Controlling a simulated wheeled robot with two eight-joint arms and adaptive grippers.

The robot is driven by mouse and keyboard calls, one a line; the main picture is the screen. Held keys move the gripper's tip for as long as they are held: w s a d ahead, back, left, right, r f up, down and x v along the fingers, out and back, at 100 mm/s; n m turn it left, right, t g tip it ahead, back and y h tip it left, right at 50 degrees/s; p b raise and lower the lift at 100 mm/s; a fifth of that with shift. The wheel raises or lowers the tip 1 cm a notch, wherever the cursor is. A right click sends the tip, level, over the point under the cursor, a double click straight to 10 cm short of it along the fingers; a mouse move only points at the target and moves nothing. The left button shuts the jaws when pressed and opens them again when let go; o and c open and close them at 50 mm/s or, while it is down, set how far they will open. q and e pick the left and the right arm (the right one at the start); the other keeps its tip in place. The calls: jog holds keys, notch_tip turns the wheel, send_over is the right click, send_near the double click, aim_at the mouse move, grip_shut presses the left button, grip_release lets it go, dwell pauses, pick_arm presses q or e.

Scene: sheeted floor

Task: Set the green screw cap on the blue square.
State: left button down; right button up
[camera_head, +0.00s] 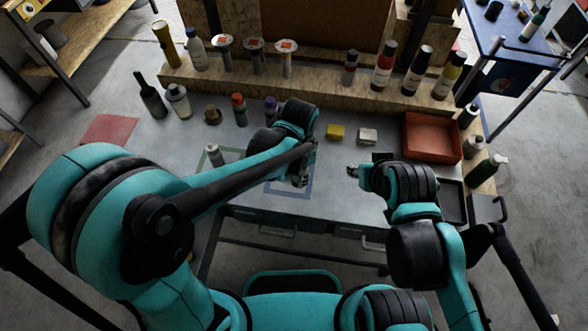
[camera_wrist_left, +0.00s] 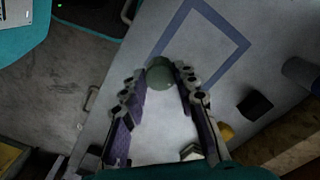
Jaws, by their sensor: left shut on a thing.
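The green screw cap (camera_wrist_left: 160,74) is round and sits between the fingertips of my left gripper (camera_wrist_left: 161,82), which is shut on it. In the left wrist view it overlaps the left part of the blue square (camera_wrist_left: 228,28), an outline on the table. I cannot tell how high the cap is above the table. In the head view my left gripper (camera_head: 303,178) is over the blue square (camera_head: 308,183), and the cap is hidden there. My right gripper (camera_head: 353,170) is to the right of the square, above the table; its finger gap is too small to judge.
A yellow block (camera_head: 335,132) and a pale block (camera_head: 367,136) lie behind the grippers. A red tray (camera_head: 433,137) is at the right. A grey can (camera_head: 215,155) stands by a green outline at the left. Several bottles line the wooden ledge (camera_head: 310,84) at the back.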

pick_arm(q)
jog(key=w+f, duration=0.1)
jog(key=w, duration=0.1)
jog(key=w+a+f+b, duration=0.1)
jog(key=w+f, duration=0.1)
jog(key=w+a+f, duration=0.1)
jog(key=w, duration=0.1)
jog(key=shift+w+f, duration=0.15)
jog(key=shift+w, duration=0.25)
notch_tip(320, 180, down, 4)
jog(key=shift+f+b, duration=0.1)
jog(key=shift+b, duration=0.85)
jog(key=c, duration=1.2)
grip_release()
jog(key=shift+o, duration=0.2)
